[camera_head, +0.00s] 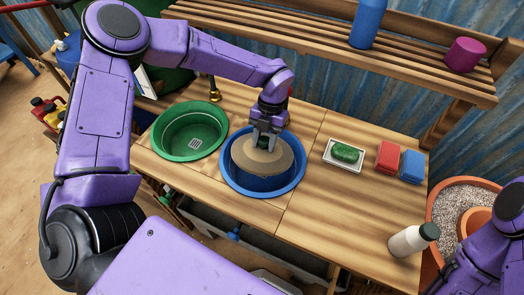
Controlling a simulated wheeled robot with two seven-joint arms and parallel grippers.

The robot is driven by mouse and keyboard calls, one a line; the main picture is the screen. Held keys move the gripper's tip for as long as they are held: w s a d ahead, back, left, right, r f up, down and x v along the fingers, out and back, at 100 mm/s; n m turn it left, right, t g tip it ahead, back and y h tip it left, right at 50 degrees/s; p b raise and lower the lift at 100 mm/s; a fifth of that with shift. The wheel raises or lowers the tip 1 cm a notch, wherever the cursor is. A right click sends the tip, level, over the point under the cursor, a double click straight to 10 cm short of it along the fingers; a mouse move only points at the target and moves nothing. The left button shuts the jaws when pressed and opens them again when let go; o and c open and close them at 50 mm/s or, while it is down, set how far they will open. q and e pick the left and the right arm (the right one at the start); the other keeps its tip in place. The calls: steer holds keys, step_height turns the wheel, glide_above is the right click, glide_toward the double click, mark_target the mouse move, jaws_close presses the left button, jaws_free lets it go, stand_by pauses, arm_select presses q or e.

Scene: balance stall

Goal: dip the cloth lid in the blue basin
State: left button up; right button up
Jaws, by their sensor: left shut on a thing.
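The cloth lid (272,174) is a round tan disc with a small dark green knob. It is within the rim of the blue basin (229,178), which is set into the wooden counter. My left gripper (263,143) is over the lid and shut on its knob. The lid looks level and covers much of the basin's inside; how deep it sits, and any water under it, I cannot tell. My right arm shows at the lower right corner, but its gripper is out of view.
A green basin (163,138) sits left of the blue one. Right of it are a white dish (329,158) with green soap (345,152), a red sponge (388,157), a blue sponge (412,166) and a white bottle (408,241). A slatted shelf (300,31) stands behind.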

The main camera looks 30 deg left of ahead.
mark_target(264, 139)
arm_select(q)
steer(key=shift+r+p, duration=2.25)
steer(key=shift+r, duration=0.95)
steer(key=shift+r, duration=0.1)
step_height(264, 139, up, 4)
steer(key=p, duration=0.3)
steer(key=shift+p, duration=0.3)
